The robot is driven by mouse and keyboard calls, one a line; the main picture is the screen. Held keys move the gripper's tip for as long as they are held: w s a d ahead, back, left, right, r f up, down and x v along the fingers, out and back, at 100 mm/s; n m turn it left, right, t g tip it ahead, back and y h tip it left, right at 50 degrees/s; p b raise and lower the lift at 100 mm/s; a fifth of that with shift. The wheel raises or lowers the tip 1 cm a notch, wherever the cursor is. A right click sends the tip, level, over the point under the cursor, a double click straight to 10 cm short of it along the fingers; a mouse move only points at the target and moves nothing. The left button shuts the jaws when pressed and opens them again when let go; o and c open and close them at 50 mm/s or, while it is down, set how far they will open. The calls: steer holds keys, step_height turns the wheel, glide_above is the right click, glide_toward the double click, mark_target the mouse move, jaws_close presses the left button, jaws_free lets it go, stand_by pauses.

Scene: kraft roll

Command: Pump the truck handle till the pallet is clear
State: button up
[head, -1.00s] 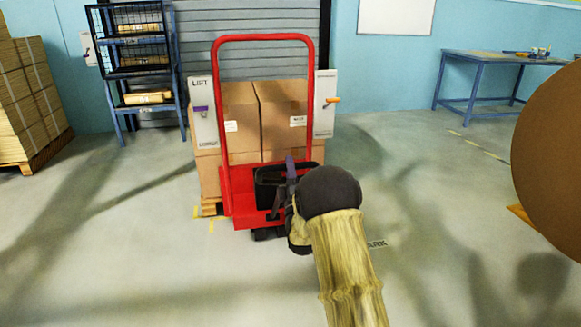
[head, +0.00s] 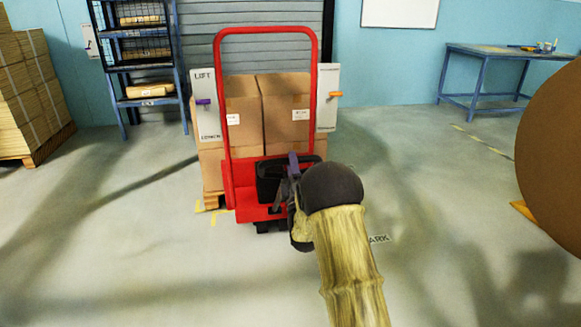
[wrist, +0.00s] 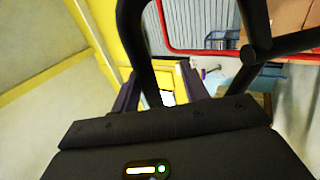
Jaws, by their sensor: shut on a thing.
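The red pallet truck (head: 243,210) stands in the middle of the head view, with a tall red loop frame and a black box (head: 268,180) low on it. Cartons (head: 240,125) rest on a wooden pallet (head: 211,201) behind the frame. My gripper (head: 293,166) is at the right side of the black box, shut on the truck handle, a dark lever mostly hidden by my wrist. In the wrist view my gripper's purple fingers (wrist: 160,95) show; dark tubes cross in front, and the grip itself is unclear. The gap under the pallet cannot be judged.
A panel (head: 207,120) marked LIFT with a purple pointer and another panel (head: 328,110) with an orange pointer flank the cartons. The floor between is open.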

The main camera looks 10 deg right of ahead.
steer(key=shift+d+f, duration=0.1)
steer(key=shift+f, duration=0.1)
steer(key=b+v, duration=1)
steer(key=v, duration=0.7)
steer(key=shift+s+r, duration=0.1)
